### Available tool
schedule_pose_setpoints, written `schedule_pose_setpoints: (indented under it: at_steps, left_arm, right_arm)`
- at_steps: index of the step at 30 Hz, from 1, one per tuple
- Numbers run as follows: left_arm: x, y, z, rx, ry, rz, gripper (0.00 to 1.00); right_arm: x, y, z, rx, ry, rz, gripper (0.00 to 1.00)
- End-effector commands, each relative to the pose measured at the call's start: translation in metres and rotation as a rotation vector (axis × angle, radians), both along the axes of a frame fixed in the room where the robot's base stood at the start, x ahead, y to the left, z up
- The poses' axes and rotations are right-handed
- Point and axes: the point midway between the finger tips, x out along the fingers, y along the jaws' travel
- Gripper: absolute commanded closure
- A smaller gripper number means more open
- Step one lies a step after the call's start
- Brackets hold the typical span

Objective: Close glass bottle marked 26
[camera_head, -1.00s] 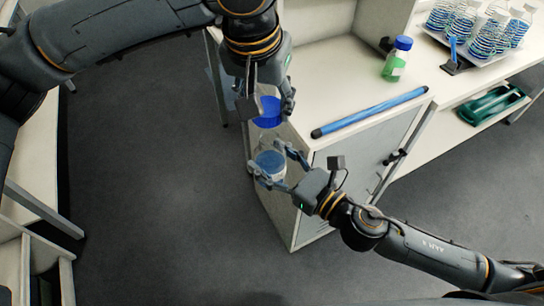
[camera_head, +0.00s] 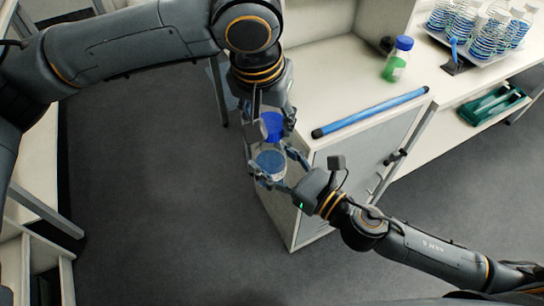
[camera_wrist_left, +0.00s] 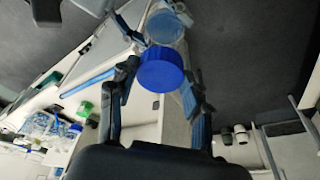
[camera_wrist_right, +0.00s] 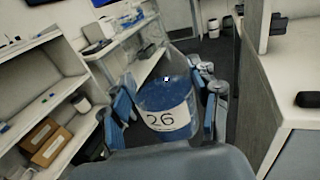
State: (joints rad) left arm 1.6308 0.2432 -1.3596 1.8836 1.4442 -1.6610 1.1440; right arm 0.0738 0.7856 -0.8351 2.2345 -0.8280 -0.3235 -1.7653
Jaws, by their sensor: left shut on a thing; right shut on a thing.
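My left gripper (camera_head: 271,124) is shut on a blue screw cap (camera_head: 273,127), which also shows large in the left wrist view (camera_wrist_left: 161,72). My right gripper (camera_head: 273,167) is shut on a clear glass bottle (camera_head: 270,163) with blue contents. In the right wrist view the bottle (camera_wrist_right: 164,100) carries a white label reading 26. In the head view the cap appears close to the bottle, just up-picture of it. In the left wrist view the bottle (camera_wrist_left: 165,26) shows just beyond the cap. The bottle's mouth is not clear, so I cannot tell whether cap and bottle touch.
Both grippers are in front of a white cabinet (camera_head: 345,165). A tray of several bottles (camera_head: 465,52) stands at the back right. The floor at left is open.

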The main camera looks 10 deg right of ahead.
Motion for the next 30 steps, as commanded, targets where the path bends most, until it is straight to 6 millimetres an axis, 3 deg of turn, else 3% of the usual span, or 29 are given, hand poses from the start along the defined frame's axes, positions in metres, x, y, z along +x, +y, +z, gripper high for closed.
schedule_pose_setpoints:
  at_steps: [23, 30]
  left_arm:
    - [-0.001, 0.000, 0.000, 0.002, -0.003, 0.000, 0.67]
    - [-0.001, 0.000, -0.012, 0.003, -0.001, 0.000, 0.67]
  right_arm:
    - [0.000, 0.000, 0.001, 0.001, -0.003, 0.000, 0.95]
    - [0.000, 0.000, 0.001, 0.001, -0.003, 0.000, 0.95]
